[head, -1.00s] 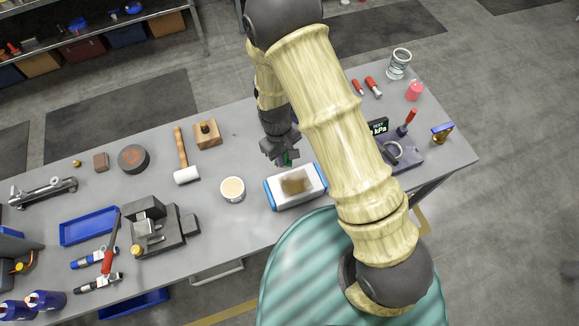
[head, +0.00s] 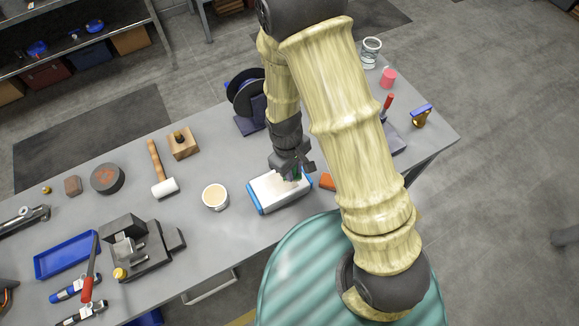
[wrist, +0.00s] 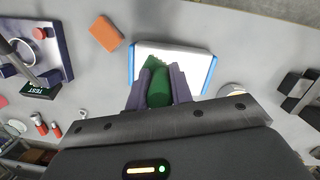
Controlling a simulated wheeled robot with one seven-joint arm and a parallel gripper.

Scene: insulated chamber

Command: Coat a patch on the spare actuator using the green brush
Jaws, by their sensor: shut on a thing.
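My gripper (head: 292,172) is shut on the green brush (wrist: 158,88), which sits between the two fingers in the wrist view. The brush is over a white-topped block with blue ends (head: 263,195), also in the wrist view (wrist: 196,60). I cannot tell whether the brush touches it, nor whether this block is the spare actuator. No brown patch shows on its visible top; the gripper hides part of it. A tub of pale cream material (head: 215,196) stands left of the block. A metal cylinder-like part (head: 25,217) lies at the far left.
An orange block (head: 327,181) lies just right of the white block, partly behind my arm. A dark reel on a stand (head: 248,98) is behind. A mallet (head: 160,170), a wooden block (head: 183,144) and a vise (head: 135,245) are to the left. Bare table lies around the tub.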

